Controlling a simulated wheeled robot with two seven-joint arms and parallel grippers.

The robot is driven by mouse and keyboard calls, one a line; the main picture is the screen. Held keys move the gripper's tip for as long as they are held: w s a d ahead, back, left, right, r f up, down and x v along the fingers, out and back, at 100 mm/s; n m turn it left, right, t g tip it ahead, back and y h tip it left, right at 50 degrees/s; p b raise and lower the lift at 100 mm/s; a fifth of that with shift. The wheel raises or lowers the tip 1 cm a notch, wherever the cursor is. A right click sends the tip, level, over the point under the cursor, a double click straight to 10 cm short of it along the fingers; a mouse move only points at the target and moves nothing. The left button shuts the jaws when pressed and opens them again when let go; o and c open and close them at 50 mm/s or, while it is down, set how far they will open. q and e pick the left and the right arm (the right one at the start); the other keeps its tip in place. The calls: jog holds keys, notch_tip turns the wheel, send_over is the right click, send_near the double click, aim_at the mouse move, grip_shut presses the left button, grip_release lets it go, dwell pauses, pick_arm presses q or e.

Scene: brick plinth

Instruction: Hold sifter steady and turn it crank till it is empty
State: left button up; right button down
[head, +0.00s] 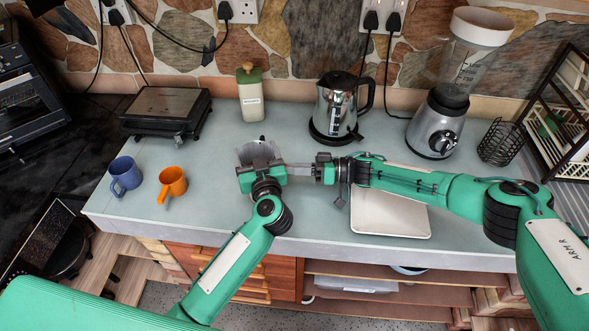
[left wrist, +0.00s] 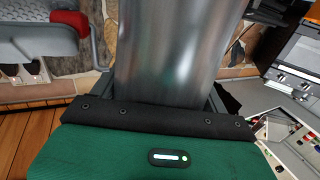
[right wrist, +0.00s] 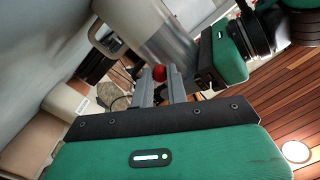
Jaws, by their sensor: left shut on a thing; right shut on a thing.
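The sifter (head: 259,153) is a shiny metal cylinder above the counter, left of the kettle. My left gripper (head: 262,174) is shut on it from the front; the metal wall (left wrist: 175,50) fills the middle of the left wrist view. My right gripper (head: 290,170) reaches in from the right, its fingers pointing at the sifter's side. In the right wrist view those fingers are shut on the red crank knob (right wrist: 159,73), with the sifter (right wrist: 165,35) just beyond. The knob is hidden in the head view. I cannot tell how much the sifter holds.
A blue mug (head: 125,174) and an orange mug (head: 172,184) stand left. A scale (head: 167,112), green-topped canister (head: 250,95), kettle (head: 335,105) and blender (head: 436,125) line the back. A pale tray (head: 390,218) lies under my right arm.

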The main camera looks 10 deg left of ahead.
jog(key=shift+w+r+n+t, duration=0.2)
jog(key=shift+r+n, duration=0.4)
jog(key=shift+n, duration=1.85)
jog(key=shift+w+r+n+t, duration=0.2)
jog(key=shift+r+n, duration=0.4)
jog(key=shift+n, duration=1.9)
jog(key=shift+w+r+n+t, duration=0.15)
jog(key=shift+r+n, duration=0.45)
jog(key=shift+n, duration=1.85)
jog(key=shift+w, duration=0.1)
jog(key=c, duration=1.4)
grip_release()
jog(key=shift+o, duration=0.2)
jog(key=d, duration=1.2)
jog(key=shift+w+r, duration=0.4)
jog(key=shift+w, duration=0.05)
